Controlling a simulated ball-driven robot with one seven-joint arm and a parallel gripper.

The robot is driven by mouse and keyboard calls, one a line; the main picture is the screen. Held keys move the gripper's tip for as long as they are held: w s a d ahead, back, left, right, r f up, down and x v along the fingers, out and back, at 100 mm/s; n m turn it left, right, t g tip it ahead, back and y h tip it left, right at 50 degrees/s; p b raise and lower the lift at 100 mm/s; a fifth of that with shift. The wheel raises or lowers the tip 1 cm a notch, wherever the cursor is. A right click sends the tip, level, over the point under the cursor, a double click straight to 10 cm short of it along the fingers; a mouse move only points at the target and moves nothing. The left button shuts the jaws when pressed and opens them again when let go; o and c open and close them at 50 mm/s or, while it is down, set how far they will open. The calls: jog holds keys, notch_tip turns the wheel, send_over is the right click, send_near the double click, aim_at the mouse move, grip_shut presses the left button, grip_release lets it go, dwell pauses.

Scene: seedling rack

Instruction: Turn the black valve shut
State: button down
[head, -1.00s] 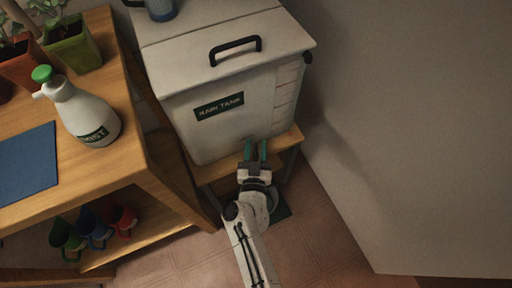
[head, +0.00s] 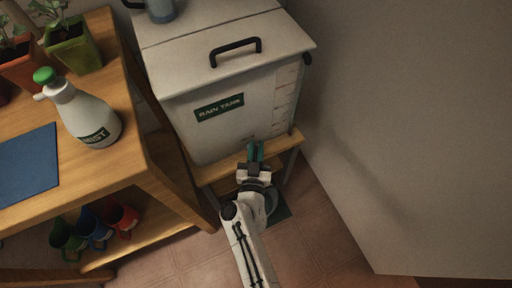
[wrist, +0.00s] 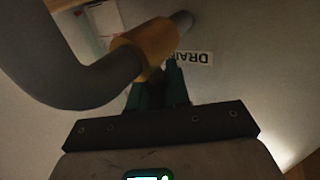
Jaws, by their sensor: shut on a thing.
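My gripper (head: 255,152) is at the lower front of the white rain tank (head: 185,130), with its teal fingers close together. In the wrist view the fingers (wrist: 158,90) are shut just beside a brass fitting (wrist: 143,54) on a grey pipe. A small dark part, apparently the black valve's handle (wrist: 155,75), shows between the fingertips. The fingers and the fitting hide most of it, so I cannot tell its angle. The valve is hidden in the head view. A DRAIN label (wrist: 193,58) is upside down beside the fitting.
The tank stands on a wooden stand (head: 290,142). A pale wall (head: 410,130) is at right. Floor is clear in front.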

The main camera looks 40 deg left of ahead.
jog(key=shift+m+t+h+p, duration=0.3)
jog(key=shift+m+t+h, duration=0.45)
jog(key=shift+h, duration=0.25)
jog(key=m+h, duration=0.1)
jog(key=h, duration=0.1)
jog(key=m+t+h+b, duration=0.1)
jog(key=shift+d+f+m+t+h, duration=0.15)
jog(key=shift+m+t+h, duration=0.1)
jog(key=shift+m+h, duration=0.15)
jog(key=h, duration=0.1)
jog(key=m+h+b, duration=0.2)
jog(key=shift+w+d+t, duration=0.1)
jog(key=shift+d+t, duration=0.15)
jog(key=shift+t, duration=0.05)
jog(key=shift+d+m+h+b, duration=0.15)
jog(key=shift+m+h+b, duration=0.4)
jog(key=shift+h, duration=0.4)
jog(key=shift+d+m+h+b, duration=0.1)
jog(key=shift+m+h+b, duration=0.45)
jog(key=shift+h, duration=0.4)
jog(key=shift+m+h, duration=0.25)
jog(key=shift+h, duration=0.15)
jog(key=c, duration=1.2)
grip_release()
